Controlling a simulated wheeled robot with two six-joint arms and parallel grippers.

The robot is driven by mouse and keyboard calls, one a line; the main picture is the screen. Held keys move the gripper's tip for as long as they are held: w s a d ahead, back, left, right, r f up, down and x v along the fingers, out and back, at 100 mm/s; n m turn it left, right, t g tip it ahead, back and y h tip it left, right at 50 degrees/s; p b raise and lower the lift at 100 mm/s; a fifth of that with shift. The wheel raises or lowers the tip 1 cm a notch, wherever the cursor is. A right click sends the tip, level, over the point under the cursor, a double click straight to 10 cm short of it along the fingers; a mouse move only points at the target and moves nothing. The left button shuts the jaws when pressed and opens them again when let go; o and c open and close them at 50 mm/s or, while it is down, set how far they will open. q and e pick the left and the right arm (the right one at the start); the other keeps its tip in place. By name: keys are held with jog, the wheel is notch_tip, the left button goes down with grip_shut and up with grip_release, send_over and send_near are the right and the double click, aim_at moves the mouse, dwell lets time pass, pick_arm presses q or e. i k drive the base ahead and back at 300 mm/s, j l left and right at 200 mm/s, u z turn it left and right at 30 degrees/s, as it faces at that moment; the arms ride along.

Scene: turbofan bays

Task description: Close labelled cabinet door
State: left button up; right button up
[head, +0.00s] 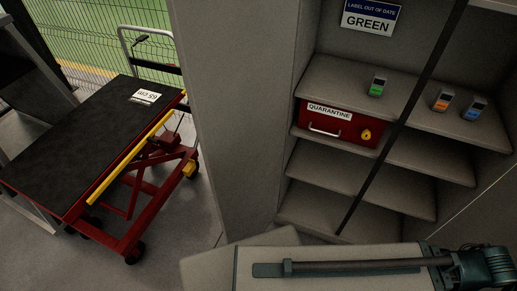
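The grey cabinet (232,110) stands open at the centre and right, with its shelves showing. A sign reading "LABEL OUT OF DATE" and "GREEN" (370,16) is on its back wall. A dark narrow strip (399,123) runs slanting across the shelf fronts. I cannot tell which panel is the labelled door. A dark bar with a teal joint (485,267) lies across a pale grey surface at the bottom right; it looks like part of my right arm. Neither gripper's fingers can be made out.
A red box marked "QUARANTINE" (325,128) sits on a shelf, with a green-marked device (377,86) above and orange (443,101) and blue (475,108) ones to the right. A red lift cart (75,135) stands left. Some floor shows between cart and cabinet.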

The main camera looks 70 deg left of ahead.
aim_at(236, 57)
jog(key=k+j+u, duration=0.3)
jog(key=k+j, duration=0.75)
jog(key=k, duration=0.2)
jog(key=k+j+u, duration=0.35)
jog(key=k+j, duration=0.8)
jog(key=j, duration=0.15)
jog(key=i+l+z, duration=0.1)
jog(key=i+l, duration=0.15)
jog(key=l, duration=0.15)
jog(key=i+l, duration=0.25)
jog(key=l, duration=0.15)
jog(key=z, duration=0.05)
